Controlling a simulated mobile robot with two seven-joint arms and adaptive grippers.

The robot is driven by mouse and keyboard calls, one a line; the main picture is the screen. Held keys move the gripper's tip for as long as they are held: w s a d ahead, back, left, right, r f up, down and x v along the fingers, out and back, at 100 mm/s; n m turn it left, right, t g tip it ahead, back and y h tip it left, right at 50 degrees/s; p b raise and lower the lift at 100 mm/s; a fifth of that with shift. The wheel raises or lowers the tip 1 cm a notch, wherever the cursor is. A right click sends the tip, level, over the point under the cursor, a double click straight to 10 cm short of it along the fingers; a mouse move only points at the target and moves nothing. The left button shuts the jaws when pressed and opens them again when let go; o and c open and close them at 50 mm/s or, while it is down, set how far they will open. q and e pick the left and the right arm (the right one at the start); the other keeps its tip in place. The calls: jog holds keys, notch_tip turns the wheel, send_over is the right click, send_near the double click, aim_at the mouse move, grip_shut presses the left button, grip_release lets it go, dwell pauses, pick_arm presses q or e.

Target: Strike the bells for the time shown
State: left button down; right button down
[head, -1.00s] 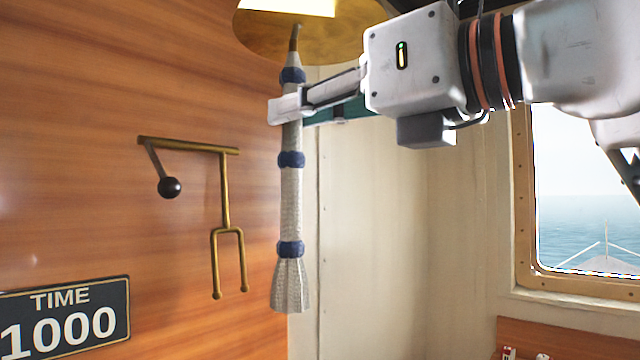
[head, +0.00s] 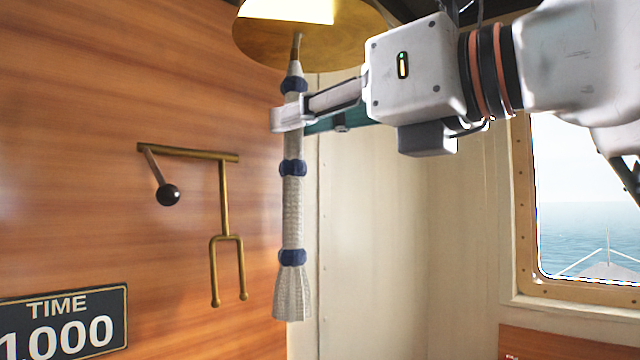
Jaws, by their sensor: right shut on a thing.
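A brass bell (head: 345,35) hangs at the top of the head view, its upper part cut off by the frame. A white woven bell rope (head: 292,215) with blue bands hangs from under it and ends in a tassel. My right gripper (head: 290,118) is shut on the rope near its upper part, below the top blue band. A dark sign (head: 65,320) on the wood wall at lower left reads TIME 1000. My left gripper is out of view.
A brass bracket (head: 188,152) with a black ball on an arm and a hanging two-pronged fork (head: 227,260) is on the wood wall (head: 120,90), left of the rope. A window (head: 585,230) showing sea is at right. Space below the gripper is clear.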

jog(key=shift+w+d+b, duration=0.5)
jog(key=shift+w+d, duration=0.4)
jog(key=shift+w, duration=0.25)
jog(key=shift+f, duration=0.15)
dwell(0.9)
jog(key=c, duration=1.8)
grip_release()
jog(key=shift+c, duration=0.2)
jog(key=shift+s, duration=0.1)
jog(key=v, duration=0.8)
